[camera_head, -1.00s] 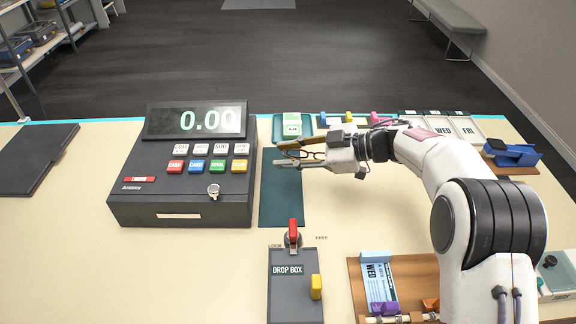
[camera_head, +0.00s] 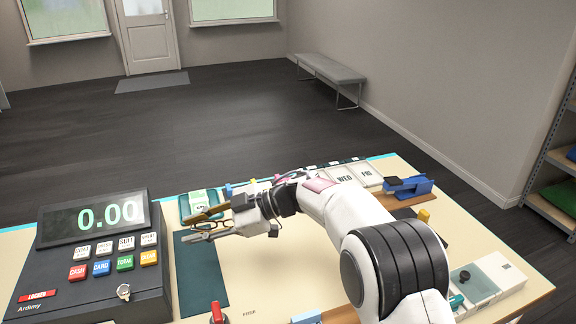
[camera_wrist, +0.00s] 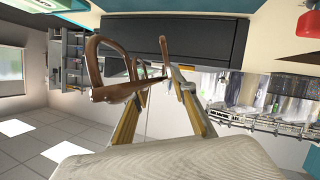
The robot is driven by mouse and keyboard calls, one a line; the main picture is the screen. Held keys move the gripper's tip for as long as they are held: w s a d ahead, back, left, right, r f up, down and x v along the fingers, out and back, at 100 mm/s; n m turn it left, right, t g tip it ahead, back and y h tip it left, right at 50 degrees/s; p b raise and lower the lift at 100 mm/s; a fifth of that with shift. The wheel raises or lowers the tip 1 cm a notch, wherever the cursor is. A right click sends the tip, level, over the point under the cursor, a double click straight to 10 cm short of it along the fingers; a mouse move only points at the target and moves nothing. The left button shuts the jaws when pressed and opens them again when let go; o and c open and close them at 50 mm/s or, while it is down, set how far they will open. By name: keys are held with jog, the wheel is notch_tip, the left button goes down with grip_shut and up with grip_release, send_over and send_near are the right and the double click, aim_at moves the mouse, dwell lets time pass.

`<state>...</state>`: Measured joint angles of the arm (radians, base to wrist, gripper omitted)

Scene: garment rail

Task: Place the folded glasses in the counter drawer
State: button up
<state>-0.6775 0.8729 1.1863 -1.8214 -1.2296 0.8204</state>
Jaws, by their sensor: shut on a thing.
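My gripper (camera_head: 198,228) is over the dark green mat, just right of the cash register. It is shut on the folded glasses (camera_wrist: 110,94), which have a brown frame and show large between the fingers in the wrist view. In the head view only thin dark parts of the glasses (camera_head: 217,225) show by the fingers. I cannot make out a counter drawer in either view.
The cash register (camera_head: 95,255) stands on the counter at the left, with a red LOCKED label. The mat (camera_head: 203,285) is bare. A green tray (camera_head: 186,211), day-marked trays (camera_head: 347,178) and a blue tool (camera_head: 412,187) line the far edge.

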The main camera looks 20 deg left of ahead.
jog(key=shift+w, duration=0.1)
jog(key=w+d+r+m+t, duration=0.3)
jog(key=w+d+m+t, duration=0.25)
jog(key=w+d, duration=0.55)
jog(key=w+d+r+m+t, duration=0.35)
jog(key=w+d+t, duration=0.25)
jog(key=w+d, duration=0.5)
jog(key=w+d+f+m+t+h, duration=0.1)
jog(key=w+d+m+t+h, duration=0.15)
jog(key=d, duration=0.75)
jog(key=w+d+f+m+t+h, duration=0.1)
jog(key=w+d+m+t, duration=0.25)
jog(key=d, duration=0.55)
jog(key=s+d+f+m+h, duration=0.2)
jog(key=d, duration=0.7)
jog(key=s+d+f+m+t+h, duration=0.1)
jog(key=s+d+f+m+h, duration=0.1)
jog(key=d, duration=0.7)
jog(key=s+d+f+m+t+h, duration=0.1)
jog(key=s+d+f+m+h, duration=0.1)
jog(key=d, duration=0.7)
jog(key=shift+s+d+f+m+t+h, duration=0.15)
jog(key=shift+s+f+m+h, duration=0.1)
jog(key=shift+m+h, duration=0.35)
jog(key=shift+s+d+f+m+t+h, duration=0.1)
jog(key=shift+s+f+m+h, duration=0.1)
jog(key=shift+m+h, duration=0.4)
jog(key=shift+s+d+f, duration=0.1)
jog(key=shift+s+d, duration=0.2)
jog(key=shift+d, duration=0.1)
